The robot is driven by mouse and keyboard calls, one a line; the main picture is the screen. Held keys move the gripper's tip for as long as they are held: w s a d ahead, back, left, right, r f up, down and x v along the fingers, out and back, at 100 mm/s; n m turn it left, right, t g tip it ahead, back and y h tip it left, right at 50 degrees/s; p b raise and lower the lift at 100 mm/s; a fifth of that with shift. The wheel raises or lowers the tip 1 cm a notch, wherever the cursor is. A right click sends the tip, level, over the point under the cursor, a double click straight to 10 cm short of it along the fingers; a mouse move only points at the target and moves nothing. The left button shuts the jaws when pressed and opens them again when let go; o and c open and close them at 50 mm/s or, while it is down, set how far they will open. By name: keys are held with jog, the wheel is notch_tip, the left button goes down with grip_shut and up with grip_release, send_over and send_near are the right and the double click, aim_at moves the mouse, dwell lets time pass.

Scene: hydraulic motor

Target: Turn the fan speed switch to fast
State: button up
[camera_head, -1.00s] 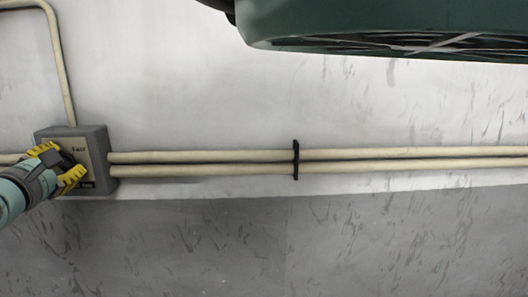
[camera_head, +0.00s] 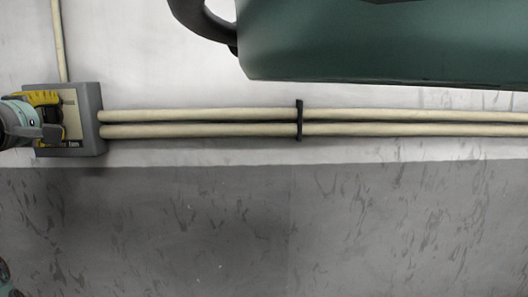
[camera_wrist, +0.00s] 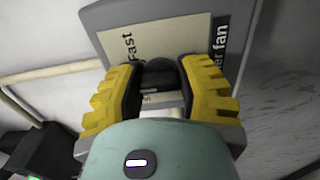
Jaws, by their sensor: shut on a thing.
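The fan switch box (camera_head: 91,112) is a grey box on the wall at the left of the head view, with a cream face plate. In the wrist view the plate (camera_wrist: 150,48) reads "Fast" near the upper left, and a dark label (camera_wrist: 220,45) ends in "fan". A black knob (camera_wrist: 158,72) sits on the plate between my yellow fingers. My gripper (camera_wrist: 165,85) is shut on the knob. In the head view my gripper (camera_head: 58,115) covers much of the plate and hides the knob. Where the knob points is unclear.
Two cream pipes (camera_head: 200,122) run right from the box along the wall, held by a black clamp (camera_head: 299,120). Another pipe (camera_head: 58,40) rises above the box. A large green machine housing (camera_head: 380,45) overhangs the upper right. The lower grey wall is clear.

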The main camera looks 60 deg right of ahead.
jog(key=m+b, duration=0.2)
jog(key=b, duration=0.2)
jog(key=m+b, duration=0.3)
jog(key=shift+f+m+b, duration=0.3)
jog(key=shift+f+b, duration=0.1)
jog(key=shift+w+r+m+b, duration=0.1)
jog(key=shift+r+m+b, duration=0.15)
jog(key=shift+m+b, duration=1.2)
jog(key=shift+r+m, duration=0.1)
jog(key=shift+m, duration=0.25)
jog(key=o, duration=1.2)
jog(key=v, duration=1.2)
